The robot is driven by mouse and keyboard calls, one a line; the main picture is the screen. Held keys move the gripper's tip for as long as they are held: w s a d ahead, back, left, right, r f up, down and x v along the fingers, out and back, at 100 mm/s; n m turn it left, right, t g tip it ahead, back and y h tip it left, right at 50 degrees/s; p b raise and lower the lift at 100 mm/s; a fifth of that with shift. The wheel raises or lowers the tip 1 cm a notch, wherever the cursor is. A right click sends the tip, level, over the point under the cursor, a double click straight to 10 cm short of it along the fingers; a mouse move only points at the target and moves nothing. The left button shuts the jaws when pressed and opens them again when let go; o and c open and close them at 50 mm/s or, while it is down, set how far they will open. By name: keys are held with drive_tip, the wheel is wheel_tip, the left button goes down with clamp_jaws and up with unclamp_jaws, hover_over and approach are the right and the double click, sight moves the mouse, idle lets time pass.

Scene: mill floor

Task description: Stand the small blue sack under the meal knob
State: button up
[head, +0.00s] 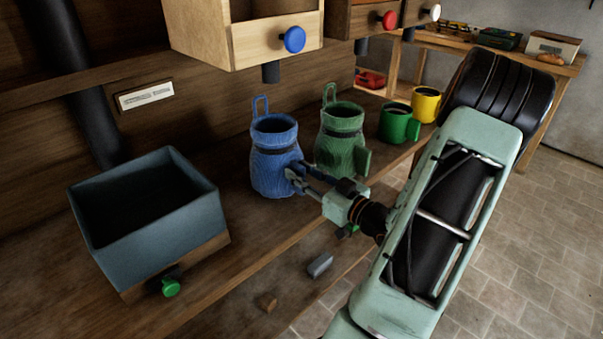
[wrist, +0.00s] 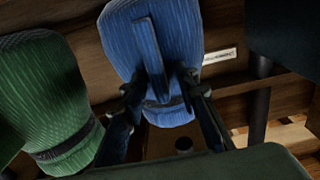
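The small blue sack (head: 273,155) stands upright on the wooden bench, open at the top with a loop on its rim. It shows upside down in the wrist view (wrist: 172,45), with an upright blue tab handle on its near side. My gripper (head: 301,174) is at the sack's right side. In the wrist view its two fingers (wrist: 162,97) stand apart on either side of the tab, with gaps; contact is unclear. Knobs in view are blue (head: 294,39), red (head: 390,20), white (head: 435,12) and green (head: 171,287). I cannot tell which is the meal knob.
A green sack (head: 341,125) stands close right of the blue one. Green (head: 394,123) and yellow (head: 426,104) mugs stand farther right. A blue-grey open bin (head: 185,209) is at left. A wooden drawer box (head: 245,45) overhangs the bench, with a dark spout below.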

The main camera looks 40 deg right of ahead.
drive_tip(key=s, duration=1.2)
drive_tip(key=shift+d+p, duration=0.35)
drive_tip(key=shift+d, duration=0.05)
drive_tip(key=shift+r, duration=0.1)
